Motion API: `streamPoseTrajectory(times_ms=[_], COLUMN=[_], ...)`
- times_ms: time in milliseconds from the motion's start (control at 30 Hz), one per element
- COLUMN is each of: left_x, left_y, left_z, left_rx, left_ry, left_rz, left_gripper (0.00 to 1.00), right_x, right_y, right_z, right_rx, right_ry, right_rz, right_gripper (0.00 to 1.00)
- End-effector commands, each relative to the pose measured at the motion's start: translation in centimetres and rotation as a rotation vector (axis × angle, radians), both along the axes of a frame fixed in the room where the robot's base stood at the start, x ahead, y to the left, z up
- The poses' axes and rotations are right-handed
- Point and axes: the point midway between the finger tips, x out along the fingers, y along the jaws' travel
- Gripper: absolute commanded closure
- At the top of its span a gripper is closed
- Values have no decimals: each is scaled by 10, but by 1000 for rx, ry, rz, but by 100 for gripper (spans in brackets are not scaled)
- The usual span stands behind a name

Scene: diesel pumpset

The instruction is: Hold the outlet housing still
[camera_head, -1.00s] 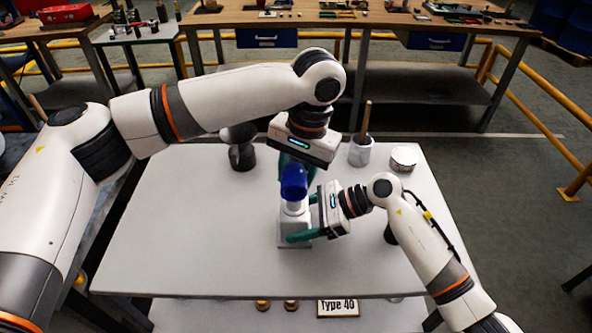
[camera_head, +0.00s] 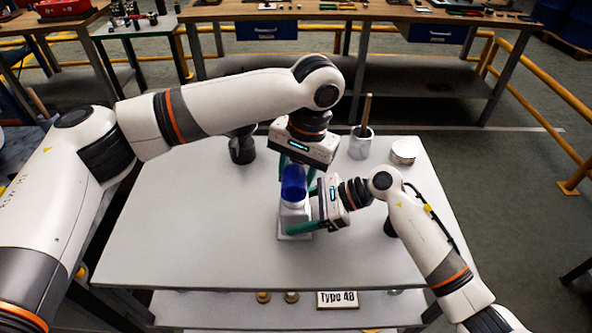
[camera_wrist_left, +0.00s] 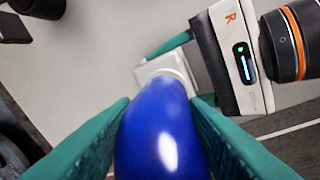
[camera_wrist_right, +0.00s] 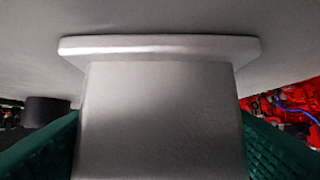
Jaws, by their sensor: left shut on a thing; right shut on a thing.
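The outlet housing (camera_head: 292,217), light grey with a square base flange, stands on the white table. My right gripper (camera_head: 306,211) is shut on it from the right; in the right wrist view the housing's smooth body (camera_wrist_right: 160,115) fills the space between the green fingers. My left gripper (camera_head: 297,174) is shut on a glossy blue tube-like part (camera_head: 293,185) just above the housing's top. In the left wrist view the blue part (camera_wrist_left: 160,130) hides most of the housing, so I cannot tell whether they touch.
On the white table (camera_head: 190,235), a dark cylindrical part (camera_head: 242,148), a grey cup with a wooden handle (camera_head: 361,147) and a round pale tin (camera_head: 404,151) stand at the back. The table's front left is clear.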

Motion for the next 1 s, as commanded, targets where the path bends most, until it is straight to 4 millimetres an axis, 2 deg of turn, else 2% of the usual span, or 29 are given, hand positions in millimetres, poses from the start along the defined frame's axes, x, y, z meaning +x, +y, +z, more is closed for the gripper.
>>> streamPoseTrajectory(times_ms=[700, 733, 867, 1000], left_x=[0, 0, 0, 0], left_y=[0, 0, 0, 0], left_z=[-15, -15, -15, -14], left_rx=[2, 2, 2, 1], left_ry=[2, 2, 1, 0], left_rz=[0, 0, 0, 0], left_gripper=[93, 57, 35, 34], right_x=[0, 0, 0, 0], right_y=[0, 0, 0, 0], right_z=[0, 0, 0, 0], right_rx=[0, 0, 0, 0], right_ry=[0, 0, 0, -1], right_rz=[1, 1, 1, 0], right_gripper=[73, 73, 73, 73])
